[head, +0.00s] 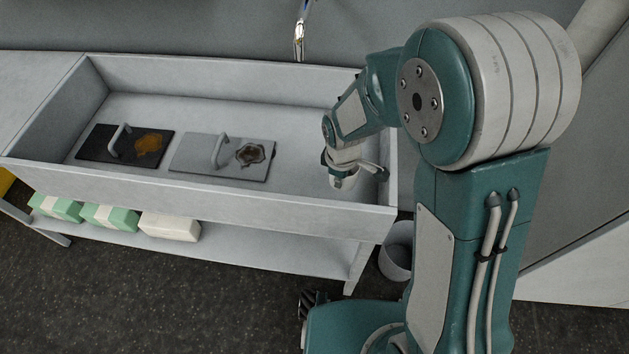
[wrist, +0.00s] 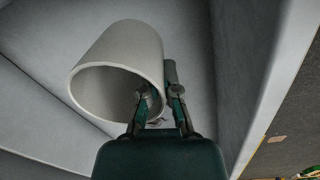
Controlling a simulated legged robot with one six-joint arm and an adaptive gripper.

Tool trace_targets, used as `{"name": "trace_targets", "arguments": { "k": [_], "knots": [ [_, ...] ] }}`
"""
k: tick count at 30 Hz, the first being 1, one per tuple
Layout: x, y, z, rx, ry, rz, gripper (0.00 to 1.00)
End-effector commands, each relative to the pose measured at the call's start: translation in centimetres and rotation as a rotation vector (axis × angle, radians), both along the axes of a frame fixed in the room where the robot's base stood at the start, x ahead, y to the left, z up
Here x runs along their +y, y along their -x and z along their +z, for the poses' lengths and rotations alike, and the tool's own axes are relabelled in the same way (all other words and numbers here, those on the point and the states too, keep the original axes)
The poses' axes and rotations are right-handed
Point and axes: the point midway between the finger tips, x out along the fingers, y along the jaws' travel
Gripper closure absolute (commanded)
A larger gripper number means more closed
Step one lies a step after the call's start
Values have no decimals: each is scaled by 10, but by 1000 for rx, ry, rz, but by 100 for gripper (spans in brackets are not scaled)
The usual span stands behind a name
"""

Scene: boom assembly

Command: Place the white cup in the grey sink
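The white cup (wrist: 120,50) fills the upper middle of the wrist view, its open rim towards my gripper (wrist: 163,88). One finger is inside the cup and the other is outside, shut on its wall. The grey sink (head: 262,204) is a long, shallow trough in the head view. My gripper (head: 345,172) shows there over the sink's right end. In the head view I cannot clearly tell the cup from the pale parts of my gripper. In the wrist view, sink walls lie around the cup; whether it touches the sink floor I cannot tell.
A dark board (head: 100,150) with an orange stain and a grey board (head: 195,152) with a brown stain lie in the sink's left and middle. A faucet (head: 299,40) stands behind. Green and white packs (head: 110,216) sit on the shelf below. A grey bin (head: 396,258) stands on the floor.

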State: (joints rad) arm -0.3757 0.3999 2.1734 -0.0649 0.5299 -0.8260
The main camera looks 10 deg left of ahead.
Motion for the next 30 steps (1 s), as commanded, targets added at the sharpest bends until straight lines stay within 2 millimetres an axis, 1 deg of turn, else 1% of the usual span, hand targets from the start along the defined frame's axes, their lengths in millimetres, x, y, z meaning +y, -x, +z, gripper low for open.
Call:
{"name": "trace_targets", "arguments": {
  "k": [1,3,6,11,15,18,21,29,30],
  "knots": [
    [-1,2,-11,7,3,0,100],
    [-1,2,-25,8,3,0,100],
    [0,1,-41,6,1,-1,100],
    [-1,1,-56,5,2,-1,100],
    [-1,1,-78,6,1,0,100],
    [-1,1,-88,3,1,-1,100],
    [-1,1,-91,2,-1,-1,100],
    [-1,1,-92,2,0,-1,100],
    [-1,1,-92,2,0,-1,84]
  ]
}}
